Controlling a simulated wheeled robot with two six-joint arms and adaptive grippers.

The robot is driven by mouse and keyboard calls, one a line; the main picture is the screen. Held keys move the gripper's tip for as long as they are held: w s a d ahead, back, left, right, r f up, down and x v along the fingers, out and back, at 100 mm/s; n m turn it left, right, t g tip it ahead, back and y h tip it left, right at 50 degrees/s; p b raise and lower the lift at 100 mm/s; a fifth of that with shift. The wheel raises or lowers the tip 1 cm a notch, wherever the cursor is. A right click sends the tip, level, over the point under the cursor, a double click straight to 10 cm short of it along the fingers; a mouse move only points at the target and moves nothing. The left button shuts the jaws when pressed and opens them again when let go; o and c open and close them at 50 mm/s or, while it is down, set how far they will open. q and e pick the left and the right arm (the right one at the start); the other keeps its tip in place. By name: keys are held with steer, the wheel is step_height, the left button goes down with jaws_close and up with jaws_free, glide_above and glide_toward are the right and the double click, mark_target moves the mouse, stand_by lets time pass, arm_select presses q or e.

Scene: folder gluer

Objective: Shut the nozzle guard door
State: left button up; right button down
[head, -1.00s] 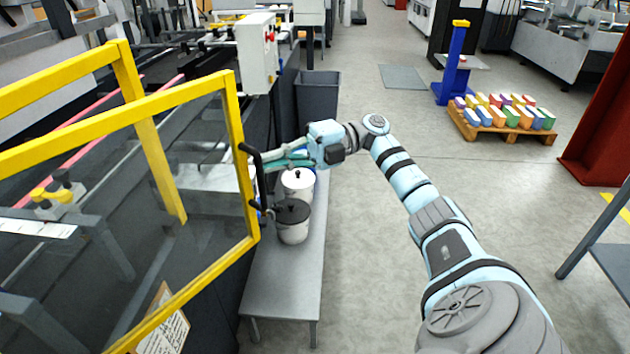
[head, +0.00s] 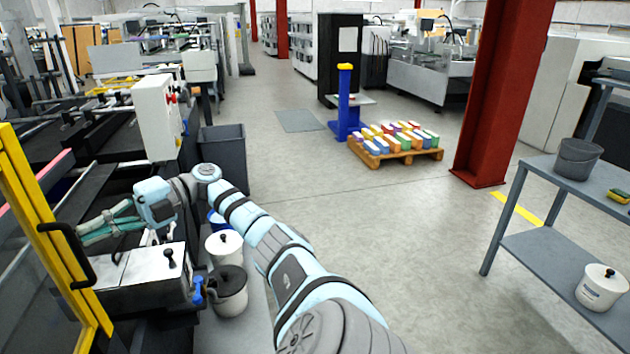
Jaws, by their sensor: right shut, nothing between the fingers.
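The nozzle guard door shows only in part at the left edge of the head view, as a yellow frame (head: 40,232) around a clear pane. Its black bar handle (head: 85,268) is on the frame's right upright. My right gripper (head: 80,236) is shut and empty, its teal fingers pointing left close to the handle's upper end. I cannot tell whether they touch it. A metal nozzle unit (head: 135,278) with black knobs is right of the door, uncovered by it. The door's far side is out of frame. My left gripper is not in view.
A dark bin (head: 224,160) and a white control box (head: 157,115) are beyond.

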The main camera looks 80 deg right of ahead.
steer(key=shift+s+d+r, duration=0.1)
steer(key=shift+s+d, duration=0.05)
steer(key=shift+s, duration=0.05)
steer(key=v, duration=0.7)
steer(key=shift+s+d, duration=0.2)
